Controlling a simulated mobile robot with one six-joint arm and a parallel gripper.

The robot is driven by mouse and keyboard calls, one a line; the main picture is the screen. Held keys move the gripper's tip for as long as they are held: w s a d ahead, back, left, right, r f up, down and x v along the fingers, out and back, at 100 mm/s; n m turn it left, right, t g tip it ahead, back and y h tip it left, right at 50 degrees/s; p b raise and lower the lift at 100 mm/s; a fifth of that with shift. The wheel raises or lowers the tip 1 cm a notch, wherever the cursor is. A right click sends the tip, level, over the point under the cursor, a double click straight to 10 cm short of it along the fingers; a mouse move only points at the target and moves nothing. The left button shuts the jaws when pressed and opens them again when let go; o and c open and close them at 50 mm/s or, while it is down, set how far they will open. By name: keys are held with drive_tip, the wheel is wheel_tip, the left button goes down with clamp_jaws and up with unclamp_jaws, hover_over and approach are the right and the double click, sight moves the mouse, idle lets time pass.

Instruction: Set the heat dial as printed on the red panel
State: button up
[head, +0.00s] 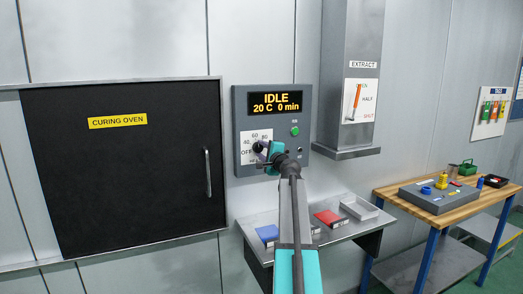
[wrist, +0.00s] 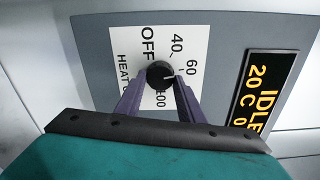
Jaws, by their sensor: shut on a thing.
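The heat dial is a black round knob (wrist: 158,70) on a white scale plate (wrist: 128,50); it also shows in the head view (head: 258,147). My gripper (wrist: 160,80) is shut on the knob, with one purple finger on each side. A white mark on the knob points toward the area by the 60; the exact setting is hard to tell. OFF, 40 and 60 are readable in the wrist view, and a finger covers part of the scale. A red flat item (head: 330,217), perhaps the red panel, lies on the shelf; its print is too small to read.
The oven display (head: 275,102) reads IDLE, 20 C, 0 min, with a green button (head: 295,131) below. The black curing oven door (head: 130,180) is shut at left. A blue item (head: 268,233) and a grey tray (head: 361,207) are on the shelf. A workbench (head: 400,197) stands at right.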

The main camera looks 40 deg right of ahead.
idle(0.3)
drive_tip(key=o, duration=1)
drive_tip(key=shift+o, duration=0.2)
drive_tip(key=shift+s, duration=0.15)
drive_tip(key=b+v, duration=0.3)
drive_tip(key=v, duration=1)
drive_tip(key=shift+s, duration=0.3)
drive_tip(key=shift+a, duration=0.15)
